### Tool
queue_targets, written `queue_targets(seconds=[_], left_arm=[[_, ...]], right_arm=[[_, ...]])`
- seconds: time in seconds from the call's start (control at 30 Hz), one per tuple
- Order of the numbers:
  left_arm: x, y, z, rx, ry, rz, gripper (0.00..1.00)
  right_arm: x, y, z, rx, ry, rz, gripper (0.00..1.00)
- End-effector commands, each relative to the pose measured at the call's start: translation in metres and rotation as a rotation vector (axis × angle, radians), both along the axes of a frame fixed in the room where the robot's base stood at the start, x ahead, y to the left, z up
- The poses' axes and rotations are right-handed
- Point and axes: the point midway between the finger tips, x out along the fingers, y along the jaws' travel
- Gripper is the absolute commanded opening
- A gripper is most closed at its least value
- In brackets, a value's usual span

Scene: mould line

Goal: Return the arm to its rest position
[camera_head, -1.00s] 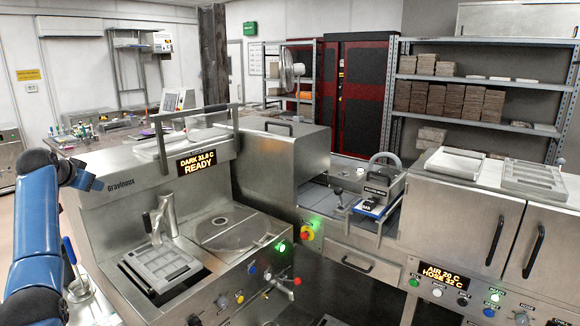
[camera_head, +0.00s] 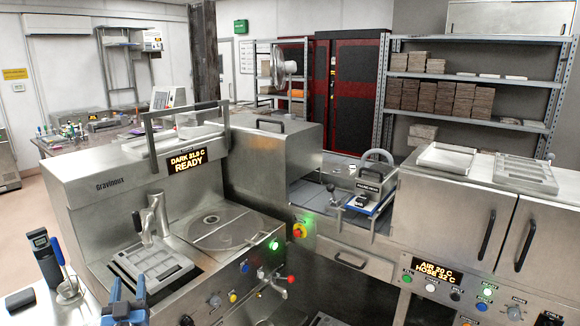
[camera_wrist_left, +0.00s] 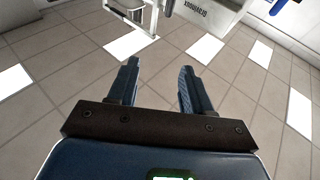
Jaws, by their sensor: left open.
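My left gripper (camera_head: 127,288) shows at the bottom edge of the head view, with its two dark fingers apart and pointing up in the picture. It is in front of the steel machine marked Graviniaux or similar (camera_head: 95,215). In the left wrist view the gripper (camera_wrist_left: 158,72) is open, with nothing between its fingers. Beyond the fingers there is tiled floor (camera_wrist_left: 150,78). Most of my left arm is out of the head view. My right gripper is not seen.
A mould tray (camera_head: 155,262) lies under the tap (camera_head: 155,215), beside a round lid (camera_head: 222,230). A blue-handled tool (camera_head: 57,251) stands at the lower left. Steel cabinets (camera_head: 455,215) are at right. Open floor (camera_head: 30,205) shows at left.

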Motion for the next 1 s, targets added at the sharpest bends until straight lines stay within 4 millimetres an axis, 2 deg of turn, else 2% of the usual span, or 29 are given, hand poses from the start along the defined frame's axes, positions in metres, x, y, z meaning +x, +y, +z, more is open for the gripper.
queue_targets(seconds=[0.03, 0.1, 0.5, 0.8, 1.0], left_arm=[[-0.021, -0.016, -0.014, -0.006, -0.01, -0.015, 0.5], [-0.047, -0.034, -0.024, -0.008, -0.031, -0.034, 0.5], [-0.199, -0.12, -0.067, -0.023, -0.032, -0.152, 0.5], [-0.296, -0.16, -0.103, -0.041, 0.153, -0.238, 0.5], [-0.338, -0.172, -0.132, -0.059, 0.279, -0.278, 0.5]], right_arm=[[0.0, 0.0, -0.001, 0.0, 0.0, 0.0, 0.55], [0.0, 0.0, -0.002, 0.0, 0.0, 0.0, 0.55], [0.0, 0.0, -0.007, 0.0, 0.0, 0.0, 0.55], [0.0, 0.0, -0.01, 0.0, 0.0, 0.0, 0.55], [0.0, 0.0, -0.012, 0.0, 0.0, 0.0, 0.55]])
